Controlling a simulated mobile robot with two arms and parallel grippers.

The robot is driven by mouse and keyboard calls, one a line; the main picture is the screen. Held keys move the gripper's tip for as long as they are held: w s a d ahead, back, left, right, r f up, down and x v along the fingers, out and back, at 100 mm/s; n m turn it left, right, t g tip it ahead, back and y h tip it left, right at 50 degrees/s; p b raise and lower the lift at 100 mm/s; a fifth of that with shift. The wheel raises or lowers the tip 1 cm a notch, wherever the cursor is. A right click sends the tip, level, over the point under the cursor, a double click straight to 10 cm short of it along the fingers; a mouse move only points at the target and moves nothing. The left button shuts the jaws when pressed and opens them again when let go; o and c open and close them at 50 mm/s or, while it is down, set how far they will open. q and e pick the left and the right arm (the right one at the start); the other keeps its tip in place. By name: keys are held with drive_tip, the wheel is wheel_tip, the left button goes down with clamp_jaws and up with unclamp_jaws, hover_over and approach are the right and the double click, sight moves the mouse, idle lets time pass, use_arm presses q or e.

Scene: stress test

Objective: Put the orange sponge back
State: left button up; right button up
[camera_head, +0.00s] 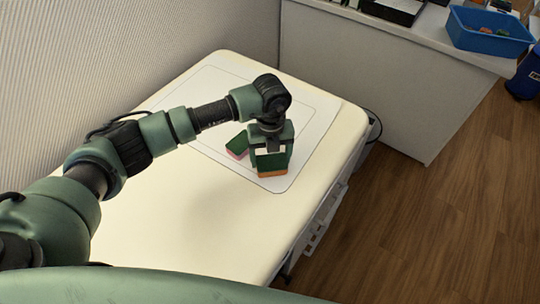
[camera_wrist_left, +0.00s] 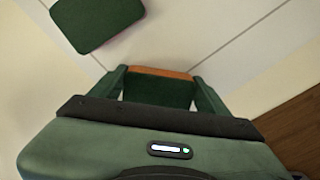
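The orange sponge (camera_head: 272,173), with a dark green top layer, is at the right part of the table on or just above the pale outlined mat (camera_head: 312,110). My left gripper (camera_head: 268,150) points down over it. In the left wrist view the orange sponge (camera_wrist_left: 160,88) sits between the two fingers of my left gripper (camera_wrist_left: 162,92), which press close on both its sides. I cannot tell whether it touches the mat. A second sponge, green on top with a pink lower layer (camera_head: 237,145), lies just left of it and shows in the wrist view (camera_wrist_left: 97,22). My right gripper is not in view.
The cream table (camera_head: 190,225) is otherwise clear, with open room at its front left. A white counter (camera_head: 400,50) behind right bears a blue bin (camera_head: 488,42) with small things in it and a black tray (camera_head: 393,10). Wood floor lies right of the table.

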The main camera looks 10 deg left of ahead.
sight(270, 156)
use_arm(q)
drive_tip(key=o, duration=0.4)
drive_tip(key=shift+a, duration=0.15)
drive_tip(key=shift+c, duration=0.2)
drive_tip(key=shift+r+p, duration=0.3)
drive_tip(key=shift+r, duration=0.05)
wheel_tip(270, 156, up, 12)
drive_tip(key=p, duration=0.8)
drive_tip(key=shift+f, duration=0.15)
